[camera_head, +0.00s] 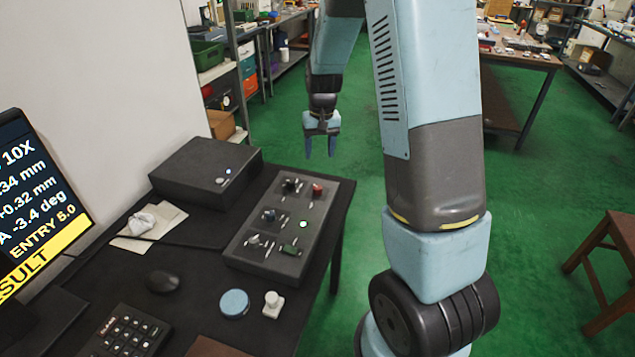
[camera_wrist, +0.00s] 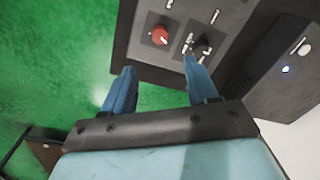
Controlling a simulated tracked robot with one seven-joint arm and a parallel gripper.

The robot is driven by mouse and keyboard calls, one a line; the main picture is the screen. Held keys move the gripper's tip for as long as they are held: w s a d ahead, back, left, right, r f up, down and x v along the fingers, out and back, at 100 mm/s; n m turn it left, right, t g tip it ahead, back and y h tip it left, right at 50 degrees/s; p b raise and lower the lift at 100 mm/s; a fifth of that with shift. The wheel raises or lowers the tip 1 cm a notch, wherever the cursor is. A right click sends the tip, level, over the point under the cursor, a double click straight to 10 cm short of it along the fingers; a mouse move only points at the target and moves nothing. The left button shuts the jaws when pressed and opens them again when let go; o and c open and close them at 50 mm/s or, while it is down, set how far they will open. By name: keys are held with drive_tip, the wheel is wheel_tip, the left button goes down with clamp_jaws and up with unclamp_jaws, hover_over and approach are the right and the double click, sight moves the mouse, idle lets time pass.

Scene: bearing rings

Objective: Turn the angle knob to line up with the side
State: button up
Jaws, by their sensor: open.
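A dark control panel (camera_head: 262,259) on the desk carries several small knobs and switches. I cannot read which is the angle knob. My gripper (camera_head: 320,150) is open and empty, pointing down beyond the panel's far right end. In the wrist view my gripper (camera_wrist: 160,66) is below the red knob (camera_wrist: 159,34) and the black knob (camera_wrist: 203,46) in the picture, apparently apart from both.
A screen (camera_head: 30,190) at the left shows "A -3.4 deg". A dark box (camera_head: 200,170) stands left of the panel.

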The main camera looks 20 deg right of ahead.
sight(318, 187)
drive_tip(key=f, duration=1.3)
drive_tip(key=shift+a, duration=0.25)
drive_tip(key=c, duration=1)
